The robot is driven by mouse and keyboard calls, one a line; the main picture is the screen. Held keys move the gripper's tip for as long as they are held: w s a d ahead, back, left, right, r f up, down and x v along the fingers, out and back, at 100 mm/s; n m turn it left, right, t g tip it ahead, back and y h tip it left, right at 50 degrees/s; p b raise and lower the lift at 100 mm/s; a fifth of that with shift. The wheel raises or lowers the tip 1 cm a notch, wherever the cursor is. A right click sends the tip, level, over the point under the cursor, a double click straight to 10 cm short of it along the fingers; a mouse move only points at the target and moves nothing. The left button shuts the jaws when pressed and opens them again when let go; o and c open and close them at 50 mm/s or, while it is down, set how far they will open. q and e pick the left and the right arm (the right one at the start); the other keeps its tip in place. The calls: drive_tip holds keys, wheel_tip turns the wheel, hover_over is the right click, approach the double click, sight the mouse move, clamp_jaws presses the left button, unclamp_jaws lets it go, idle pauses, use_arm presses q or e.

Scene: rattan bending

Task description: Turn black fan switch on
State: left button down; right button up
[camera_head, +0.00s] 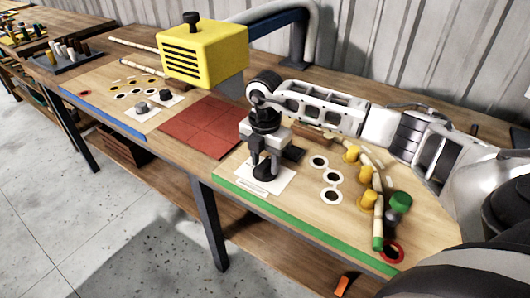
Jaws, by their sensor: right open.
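My right gripper (264,166) points down over a white plate (254,184) on the table's right part. Its jaws are open, with the two fingers a little apart. A round black knob (264,174) sits on that plate right under the fingertips and looks like a switch. The fingers partly hide it, so I cannot tell whether they touch it or which state it is in. Another black knob (166,95) and a grey knob (141,107) stand on a second white plate further left. My left gripper is out of view.
A yellow slotted box (203,54) stands over the table behind a red tiled mat (200,127). A corrugated wall (400,50) is behind.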

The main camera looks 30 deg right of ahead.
sight(265, 163)
wheel_tip(265, 163, up, 16)
drive_tip(key=b, duration=0.1)
drive_tip(key=shift+b, duration=0.35)
idle(0.4)
